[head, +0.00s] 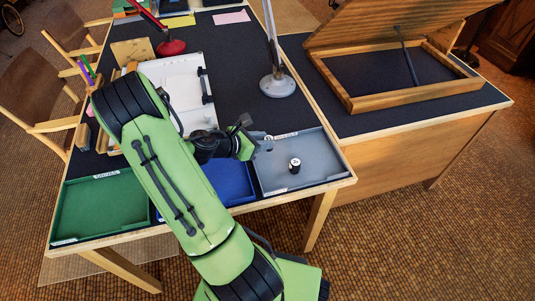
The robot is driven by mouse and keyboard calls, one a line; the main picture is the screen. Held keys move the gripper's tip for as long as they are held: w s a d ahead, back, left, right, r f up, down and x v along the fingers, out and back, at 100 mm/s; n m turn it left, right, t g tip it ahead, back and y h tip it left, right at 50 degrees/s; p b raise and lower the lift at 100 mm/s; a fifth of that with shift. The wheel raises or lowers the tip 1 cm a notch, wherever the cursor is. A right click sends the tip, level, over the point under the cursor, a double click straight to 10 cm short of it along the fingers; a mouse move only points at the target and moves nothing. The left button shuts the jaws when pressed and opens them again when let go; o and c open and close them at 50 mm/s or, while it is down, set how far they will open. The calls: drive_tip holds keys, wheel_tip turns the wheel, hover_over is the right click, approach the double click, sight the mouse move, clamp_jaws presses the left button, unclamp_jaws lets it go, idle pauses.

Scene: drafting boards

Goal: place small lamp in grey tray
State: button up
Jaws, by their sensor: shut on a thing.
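The grey tray (320,152) sits at the front right of the dark desk, right of the blue tray. A small black-and-white bottle-like object (295,166) stands upright inside it. My gripper (256,137) is over the tray's back left corner, shut on a small grey thing (266,145). The thing is partly hidden by the gripper and too small to make out for sure as the small lamp. Two larger lamps stand farther back: one red (171,47), one grey (278,85) with a round base.
A blue tray (236,183) and a green tray (103,205) lie left of the grey one, the blue partly behind my arm. A white board (180,90) lies behind. A tilted wooden drafting board (395,95) stands on the right desk. The grey tray's right side is clear.

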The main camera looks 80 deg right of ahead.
wheel_tip(320, 180, down, 3)
drive_tip(key=shift+f+b, duration=0.15)
drive_tip(key=shift+b, duration=0.5)
drive_tip(key=o, duration=1.1)
drive_tip(key=shift+c, duration=0.2)
